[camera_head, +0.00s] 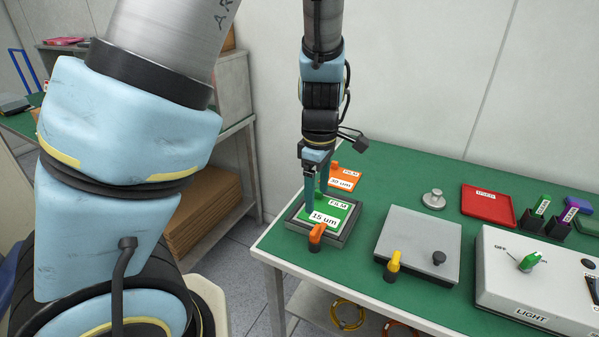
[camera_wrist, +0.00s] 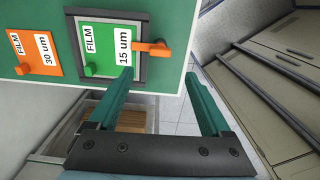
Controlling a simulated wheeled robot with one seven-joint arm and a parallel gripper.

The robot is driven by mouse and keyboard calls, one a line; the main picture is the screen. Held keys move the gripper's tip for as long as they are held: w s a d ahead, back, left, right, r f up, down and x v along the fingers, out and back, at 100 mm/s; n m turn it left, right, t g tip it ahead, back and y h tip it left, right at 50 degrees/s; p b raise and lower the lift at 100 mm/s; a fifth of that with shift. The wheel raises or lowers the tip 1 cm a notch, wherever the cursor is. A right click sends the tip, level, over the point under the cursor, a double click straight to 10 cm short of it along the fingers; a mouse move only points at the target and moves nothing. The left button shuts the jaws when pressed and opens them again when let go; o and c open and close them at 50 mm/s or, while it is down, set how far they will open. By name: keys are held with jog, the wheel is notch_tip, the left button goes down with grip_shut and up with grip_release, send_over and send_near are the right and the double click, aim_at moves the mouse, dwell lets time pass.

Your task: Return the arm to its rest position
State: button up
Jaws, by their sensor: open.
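My gripper (camera_head: 316,190) hangs from my arm, pointing down over the left end of the green table. It is open, and nothing shows between its fingers in the wrist view (camera_wrist: 160,80). Below it, a green film card marked 15 um (camera_head: 333,211) lies in a dark frame (camera_head: 340,238). An orange lever (camera_head: 316,236) is at the frame's front edge. In the wrist view the card (camera_wrist: 107,38) and orange lever (camera_wrist: 152,48) are beyond the fingertips; contact cannot be told.
An orange 30 um film card (camera_head: 347,177) lies behind the frame. A grey plate with knobs (camera_head: 415,238), a metal weight (camera_head: 433,199), a red tray (camera_head: 487,205) and a light box (camera_head: 520,290) stand to the right. A shelf with cardboard (camera_head: 205,205) is left.

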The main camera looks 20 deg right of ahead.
jog(key=shift+a, duration=0.1)
jog(key=a+r+m, duration=0.2)
jog(key=a+m, duration=0.1)
jog(key=a, duration=0.5)
jog(key=w+a+r+m+t, duration=0.1)
jog(key=a+m, duration=0.3)
jog(key=a, duration=0.4)
jog(key=a+r+m, duration=0.3)
jog(key=a, duration=0.6)
jog(key=shift+w+r+m+t, duration=0.2)
jog(key=shift+r+m+t, duration=0.1)
jog(key=shift+r+m, duration=0.1)
